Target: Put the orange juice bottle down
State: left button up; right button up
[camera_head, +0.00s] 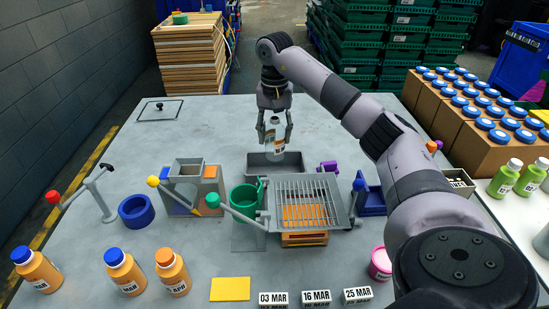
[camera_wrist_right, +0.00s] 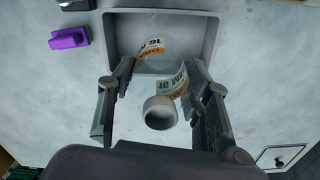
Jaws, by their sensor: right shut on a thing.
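My right gripper (camera_head: 274,144) is shut on a clear, empty-looking bottle (camera_head: 275,133) with a white and orange label, held upright. The right wrist view also shows the bottle (camera_wrist_right: 162,110) between the two fingers, its round neck without a visible coloured cap. Below it is a grey rectangular tray (camera_head: 259,172), also in the right wrist view (camera_wrist_right: 112,35). The bottle seems to hang just above or inside the tray; I cannot tell whether its base touches. Full orange juice bottles with blue caps (camera_head: 124,272) and an orange cap (camera_head: 172,274) stand at the front left. My left gripper is out of view.
A metal grate (camera_head: 345,218), a green holder (camera_head: 246,198) and a grey stand with a yellow-knobbed lever (camera_head: 183,197) are in front of the tray. A purple piece (camera_head: 328,167) lies at its right.

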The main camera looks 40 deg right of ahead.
aim_at(275, 155)
notch_tip(275, 155, down, 3)
jog(key=shift+w, duration=0.1)
jog(key=shift+f, duration=0.55)
notch_tip(275, 155, down, 4)
jog(key=shift+r+p, duration=0.2)
jog(key=shift+p, duration=0.4)
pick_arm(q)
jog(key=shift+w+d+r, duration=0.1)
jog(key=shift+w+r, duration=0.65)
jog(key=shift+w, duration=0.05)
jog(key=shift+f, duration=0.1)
pick_arm(e)
jog(key=o, duration=1.3)
jog(key=shift+f, duration=0.15)
